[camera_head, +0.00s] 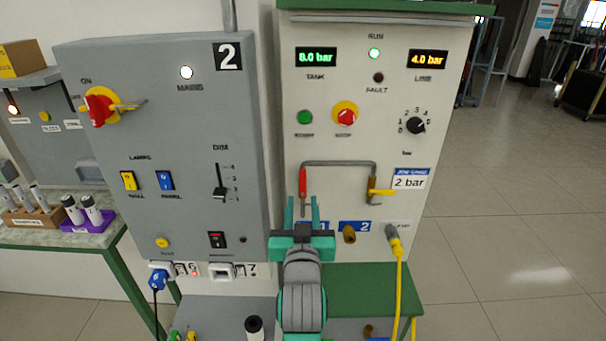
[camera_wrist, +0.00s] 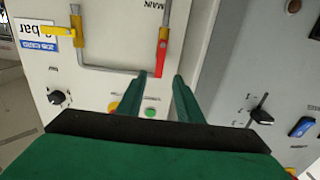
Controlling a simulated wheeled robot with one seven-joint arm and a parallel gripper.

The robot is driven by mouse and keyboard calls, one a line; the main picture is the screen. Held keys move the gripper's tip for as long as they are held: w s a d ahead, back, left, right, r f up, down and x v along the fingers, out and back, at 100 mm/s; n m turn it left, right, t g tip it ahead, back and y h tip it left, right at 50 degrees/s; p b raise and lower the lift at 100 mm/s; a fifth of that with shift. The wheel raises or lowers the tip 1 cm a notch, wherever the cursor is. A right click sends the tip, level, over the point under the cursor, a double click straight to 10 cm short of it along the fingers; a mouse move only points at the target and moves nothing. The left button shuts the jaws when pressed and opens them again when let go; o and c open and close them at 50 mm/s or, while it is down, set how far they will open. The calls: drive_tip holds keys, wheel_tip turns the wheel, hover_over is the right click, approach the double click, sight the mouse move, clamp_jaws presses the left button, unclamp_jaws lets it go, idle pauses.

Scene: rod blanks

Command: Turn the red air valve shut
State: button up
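The red air valve (camera_head: 302,186) is on the left leg of the grey pipe loop on the light panel. In the wrist view, which is upside down, the valve (camera_wrist: 162,58) shows just beyond my fingertips. My gripper (camera_head: 303,202) is open and empty below the valve. Its two green fingers point at the panel, one on each side of the lever's line. In the wrist view my gripper (camera_wrist: 160,76) shows the lever between the fingertips; contact cannot be told.
A brass port (camera_head: 349,234) and a yellow hose (camera_head: 398,280) are lower right. A grey panel (camera_head: 165,200) with a red-yellow switch (camera_head: 98,107) stands left.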

sight(303, 174)
drive_tip(key=w, duration=0.3)
drive_tip(key=w+r, duration=0.1)
drive_tip(key=w, duration=0.3)
drive_tip(key=w+r, duration=0.1)
drive_tip(key=w, duration=0.3)
drive_tip(key=shift+w, duration=0.15)
clamp_jaws()
